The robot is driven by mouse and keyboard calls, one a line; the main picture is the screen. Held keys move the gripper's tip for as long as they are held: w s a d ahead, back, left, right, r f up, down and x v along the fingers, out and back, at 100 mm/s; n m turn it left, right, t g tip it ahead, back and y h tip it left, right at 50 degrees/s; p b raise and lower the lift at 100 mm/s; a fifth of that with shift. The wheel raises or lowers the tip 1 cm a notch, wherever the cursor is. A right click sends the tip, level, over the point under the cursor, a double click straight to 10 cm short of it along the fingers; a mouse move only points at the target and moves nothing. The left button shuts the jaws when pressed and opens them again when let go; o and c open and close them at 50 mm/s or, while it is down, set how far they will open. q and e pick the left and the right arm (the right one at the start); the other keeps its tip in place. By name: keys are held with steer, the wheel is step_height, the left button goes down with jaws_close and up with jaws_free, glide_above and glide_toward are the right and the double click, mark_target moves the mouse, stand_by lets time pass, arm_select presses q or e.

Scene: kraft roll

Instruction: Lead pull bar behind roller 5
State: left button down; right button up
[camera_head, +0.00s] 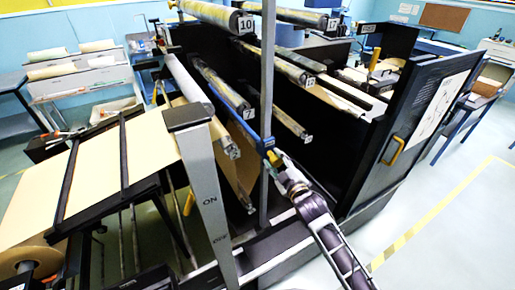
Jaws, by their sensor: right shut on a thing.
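My right gripper (273,157) is shut on the near end of the blue pull bar (252,132). The bar runs up and to the left from the gripper, into the machine, beside the roller tagged 7 (225,90). Its far end is hidden among the rollers. A grey upright post stands close to the gripper and bar. No tag reading 5 is legible; a roller without a readable tag (198,100) lies left of roller 7, with kraft paper (224,160) hanging by it. I do not make out my left gripper.
Rollers tagged 10 (215,14) and 17 (300,17) lie above, and 12 (285,66) to the right. A grey ON/OFF lever post (205,185) stands in front. The black door (425,115) stands open at right. Floor is clear at lower right.

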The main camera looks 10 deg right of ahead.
steer(key=s+a+r, duration=0.3)
steer(key=a+r, duration=0.4)
steer(key=r, duration=0.2)
stand_by(0.5)
steer(key=shift+a+r, duration=0.1)
steer(key=shift+a, duration=0.15)
stand_by(0.5)
steer(key=shift+r, duration=0.1)
